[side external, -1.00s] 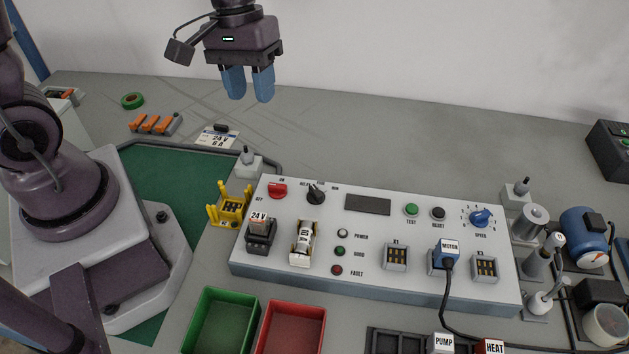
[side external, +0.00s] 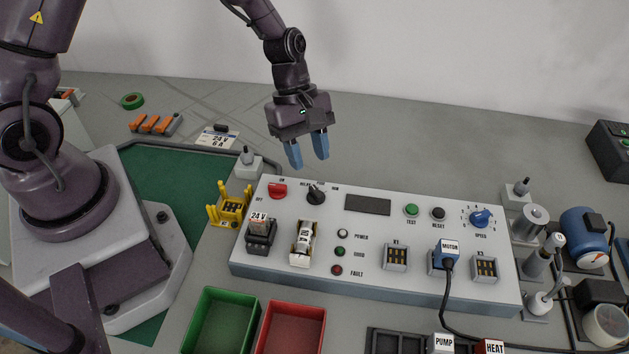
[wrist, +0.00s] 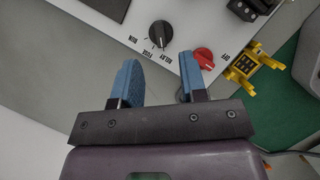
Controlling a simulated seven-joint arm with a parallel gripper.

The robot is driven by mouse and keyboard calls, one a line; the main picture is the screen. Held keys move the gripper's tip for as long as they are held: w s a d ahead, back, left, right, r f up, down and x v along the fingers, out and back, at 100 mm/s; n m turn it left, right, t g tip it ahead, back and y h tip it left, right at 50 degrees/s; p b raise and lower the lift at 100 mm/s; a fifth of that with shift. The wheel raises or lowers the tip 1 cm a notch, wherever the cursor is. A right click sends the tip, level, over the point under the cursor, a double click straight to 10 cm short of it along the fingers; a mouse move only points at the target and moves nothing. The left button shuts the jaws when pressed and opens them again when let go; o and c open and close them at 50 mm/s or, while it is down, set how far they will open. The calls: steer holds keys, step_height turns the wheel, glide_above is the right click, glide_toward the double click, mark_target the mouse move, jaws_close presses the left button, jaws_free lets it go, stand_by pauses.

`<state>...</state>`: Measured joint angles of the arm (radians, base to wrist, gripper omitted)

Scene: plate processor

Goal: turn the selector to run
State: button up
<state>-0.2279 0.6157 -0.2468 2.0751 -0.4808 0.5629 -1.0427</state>
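The selector is a black knob (side external: 316,194) on the top left of the white control panel, between the red knob and the dark display. In the wrist view the selector (wrist: 158,33) has labels along one side, with RUN at the left end. Its white mark appears to point toward the labels right of RUN; the exact position is hard to tell. My gripper (side external: 308,160) is open and empty, above and behind the selector, pointing down. In the wrist view the gripper fingers (wrist: 158,65) are apart, and the selector lies just beyond the gap, touching neither.
A red knob (side external: 278,190) sits close left of the selector. It lies beyond the right finger in the wrist view (wrist: 204,58). A dark display (side external: 367,205) is to the right. A yellow holder (side external: 231,207) stands off the panel's left end.

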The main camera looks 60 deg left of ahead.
mark_target(317, 191)
steer(key=x, duration=0.6)
steer(key=shift+f, duration=0.1)
steer(key=shift+c, duration=0.4)
jaws_close()
